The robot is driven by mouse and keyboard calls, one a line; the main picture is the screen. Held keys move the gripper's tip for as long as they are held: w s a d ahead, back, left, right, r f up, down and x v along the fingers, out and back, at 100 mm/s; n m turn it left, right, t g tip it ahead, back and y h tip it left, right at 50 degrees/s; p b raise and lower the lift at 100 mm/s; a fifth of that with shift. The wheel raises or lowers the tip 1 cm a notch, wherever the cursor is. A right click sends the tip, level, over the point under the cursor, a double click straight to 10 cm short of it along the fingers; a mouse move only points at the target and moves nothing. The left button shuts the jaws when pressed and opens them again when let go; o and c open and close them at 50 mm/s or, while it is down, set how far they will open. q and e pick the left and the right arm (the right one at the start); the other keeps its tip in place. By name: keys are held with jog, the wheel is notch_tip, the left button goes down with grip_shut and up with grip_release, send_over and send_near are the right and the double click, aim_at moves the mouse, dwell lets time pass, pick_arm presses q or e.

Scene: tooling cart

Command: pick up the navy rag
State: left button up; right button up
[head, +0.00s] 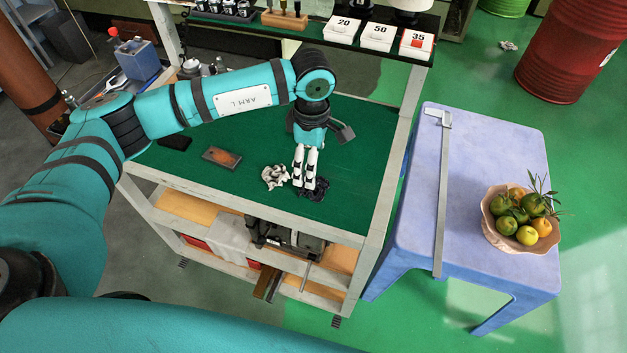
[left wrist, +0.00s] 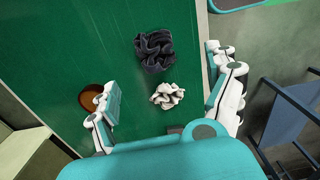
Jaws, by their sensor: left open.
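The navy rag (head: 318,191) lies crumpled on the green top of the cart near its front edge, partly hidden by my left gripper in the head view. It shows whole in the left wrist view (left wrist: 154,50) as a dark ruffled heap. A white rag (head: 275,177) lies beside it, to the left; it is also in the left wrist view (left wrist: 167,95). My left gripper (head: 307,184) points down over the cart top close to the navy rag. In the left wrist view its fingers (left wrist: 165,98) are spread wide, with nothing between them held. My right gripper is not in view.
The cart top (head: 345,135) is mostly clear around the rags. A rust-brown plate (head: 221,157) and a black item (head: 174,142) lie to the left. A lilac table (head: 490,160) holds a fruit bowl (head: 490,230) and a caliper (head: 442,190).

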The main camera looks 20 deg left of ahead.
pick_arm(q)
notch_tip(320, 180, down, 4)
jog(key=shift+d+f+p, duration=0.1)
jog(key=shift+p, duration=0.4)
jog(key=shift+f, duration=0.2)
jog(key=f+p, duration=0.1)
jog(key=f, duration=0.1)
jog(key=f+p, duration=0.1)
jog(key=shift+w+f+p, duration=0.3)
jog(key=shift+f, duration=0.6)
jog(key=c, duration=1.3)
